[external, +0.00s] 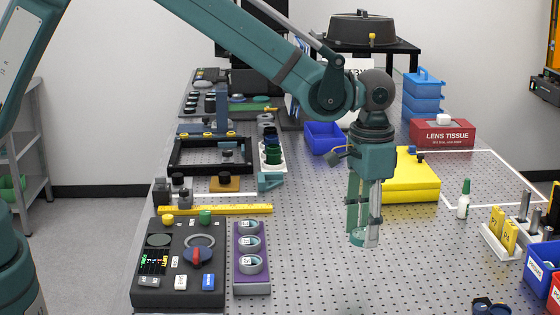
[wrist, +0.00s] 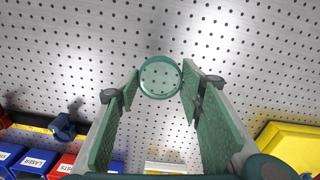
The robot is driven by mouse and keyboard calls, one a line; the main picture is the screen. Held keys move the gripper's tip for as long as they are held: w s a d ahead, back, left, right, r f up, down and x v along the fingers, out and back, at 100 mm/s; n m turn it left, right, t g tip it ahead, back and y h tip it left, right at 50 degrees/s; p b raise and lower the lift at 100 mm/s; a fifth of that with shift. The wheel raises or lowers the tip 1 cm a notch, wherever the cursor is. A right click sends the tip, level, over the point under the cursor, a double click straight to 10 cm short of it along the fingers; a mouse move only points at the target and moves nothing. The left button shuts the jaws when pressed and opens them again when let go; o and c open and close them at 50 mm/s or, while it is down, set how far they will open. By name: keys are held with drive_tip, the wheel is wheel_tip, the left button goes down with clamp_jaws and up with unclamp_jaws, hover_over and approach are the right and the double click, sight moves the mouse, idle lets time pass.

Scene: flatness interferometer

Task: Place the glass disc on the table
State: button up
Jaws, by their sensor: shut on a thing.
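The glass disc (external: 357,239) is round and clear with a green rim. It also shows in the wrist view (wrist: 160,77), between the tips of my two fingers, with table holes visible through it. My gripper (external: 364,238) points down and is shut on the disc; it shows in the wrist view too (wrist: 160,84). The table (external: 330,275) is a light grey perforated top. The disc is over a bare stretch of it; I cannot tell whether it touches the surface.
A yellow box (external: 408,187) lies behind and right of my gripper. A purple tray (external: 252,284) with rings and a dark control panel (external: 178,292) stand at left. A small bottle (external: 463,206) and blue bin (external: 541,263) stand at right. The front middle is clear.

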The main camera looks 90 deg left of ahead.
hover_over(360, 279)
drive_tip(key=shift+f, duration=3.15)
drive_tip(key=shift+f, duration=0.1)
drive_tip(key=shift+f, duration=1.75)
drive_tip(key=shift+f, duration=0.15)
drive_tip(key=o, duration=0.5)
drive_tip(key=shift+c, duration=0.2)
drive_tip(key=o, duration=0.5)
drive_tip(key=shift+c, duration=0.2)
